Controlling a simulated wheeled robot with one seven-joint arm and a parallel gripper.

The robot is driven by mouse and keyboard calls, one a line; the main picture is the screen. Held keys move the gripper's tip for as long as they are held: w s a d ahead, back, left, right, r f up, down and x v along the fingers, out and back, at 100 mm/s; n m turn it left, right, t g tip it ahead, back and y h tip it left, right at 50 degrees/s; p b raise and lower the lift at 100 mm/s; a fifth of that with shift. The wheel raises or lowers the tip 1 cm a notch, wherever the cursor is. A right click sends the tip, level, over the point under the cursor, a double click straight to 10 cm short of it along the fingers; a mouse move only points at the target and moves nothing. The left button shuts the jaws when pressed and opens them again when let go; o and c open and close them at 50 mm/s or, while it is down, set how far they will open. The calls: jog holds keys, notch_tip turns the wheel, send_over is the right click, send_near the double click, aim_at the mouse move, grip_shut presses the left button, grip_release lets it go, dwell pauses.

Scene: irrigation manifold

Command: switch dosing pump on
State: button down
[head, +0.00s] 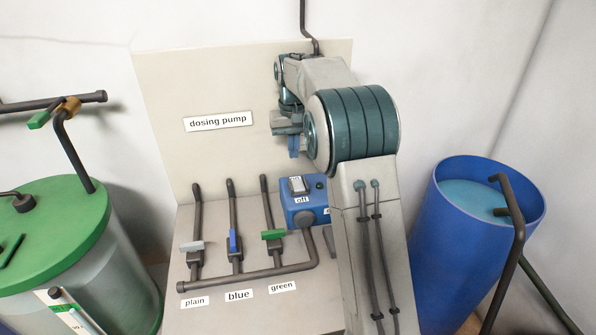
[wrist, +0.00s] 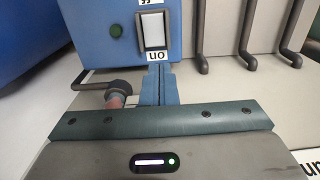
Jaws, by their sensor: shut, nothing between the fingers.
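The dosing pump is a blue box (head: 318,213) low on the panel, right of the valves. On it are a white rocker switch (head: 297,185), an "off" label below the switch, and a dark green lamp (head: 320,185). The wrist view is turned round: the switch (wrist: 153,31) is at top centre, the "on" label (wrist: 158,56) is below it and the lamp (wrist: 116,30) is at left. My gripper (head: 293,154) is shut and empty, above the box in the head view. In the wrist view its blue fingers (wrist: 157,72) point at the "on" end; contact cannot be told.
Three valves with grey, blue (head: 233,241) and green (head: 274,234) handles stand left of the pump, over labels plain, blue and green. A dark pipe (head: 250,278) joins them to the pump. A green-lidded tank (head: 50,220) is at left, a blue barrel (head: 445,240) at right.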

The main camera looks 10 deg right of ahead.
aim_at(298, 185)
notch_tip(298, 185, down, 8)
jog(key=shift+r+p, duration=0.25)
jog(key=shift+p, duration=0.2)
jog(key=shift+f, duration=0.3)
jog(key=shift+r+p, duration=0.55)
jog(key=shift+r, duration=0.3)
jog(key=shift+r, duration=0.1)
